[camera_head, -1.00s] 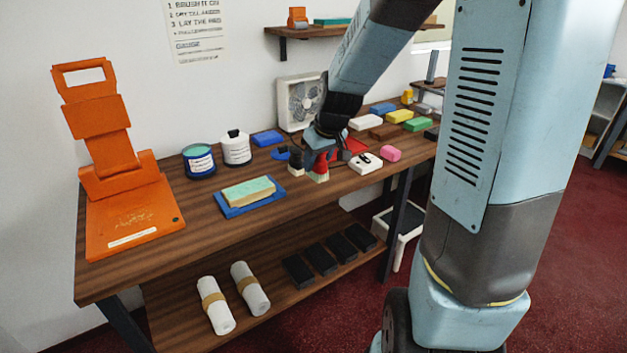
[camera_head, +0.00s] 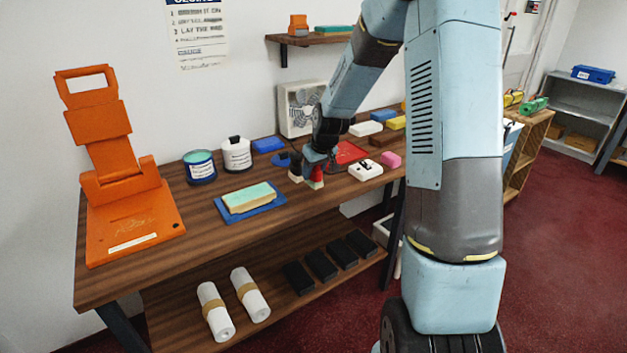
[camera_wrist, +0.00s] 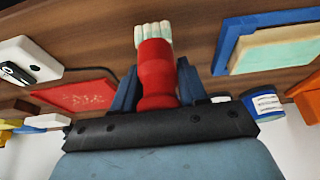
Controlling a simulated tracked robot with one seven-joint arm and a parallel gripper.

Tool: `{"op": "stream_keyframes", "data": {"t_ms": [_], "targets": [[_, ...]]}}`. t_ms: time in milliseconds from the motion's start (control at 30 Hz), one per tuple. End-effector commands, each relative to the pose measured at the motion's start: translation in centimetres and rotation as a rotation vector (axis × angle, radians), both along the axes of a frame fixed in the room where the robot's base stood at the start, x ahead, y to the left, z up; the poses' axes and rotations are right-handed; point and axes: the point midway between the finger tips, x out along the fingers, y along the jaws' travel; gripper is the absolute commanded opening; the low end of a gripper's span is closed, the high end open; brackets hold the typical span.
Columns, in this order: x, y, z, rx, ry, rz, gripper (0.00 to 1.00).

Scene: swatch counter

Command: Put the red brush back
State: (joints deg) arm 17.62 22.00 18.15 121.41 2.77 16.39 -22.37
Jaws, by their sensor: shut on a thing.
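The red brush (camera_wrist: 155,72) has a red handle and pale cream bristles. In the wrist view its handle stands between the two blue fingers of my gripper (camera_wrist: 157,88), which is shut on it. Its bristles point away from the gripper, towards the wooden counter. In the head view the red brush (camera_head: 317,176) shows under my gripper (camera_head: 315,163), bristles down, roughly upright. I cannot tell whether the bristles touch the counter.
A blue tray (camera_head: 273,211) with a teal-topped block lies front left.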

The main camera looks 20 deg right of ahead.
Motion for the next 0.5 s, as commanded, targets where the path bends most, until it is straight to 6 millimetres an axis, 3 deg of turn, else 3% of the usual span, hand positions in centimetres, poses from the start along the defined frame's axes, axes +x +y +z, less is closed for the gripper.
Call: {"op": "stream_keyframes", "data": {"t_ms": [233, 500], "targets": [[0.8, -0.1, -1.0, 0.000, 0.000, 0.001, 0.09], [0.8, -0.2, -4.0, -0.001, 0.000, 0.001, 0.09]]}}
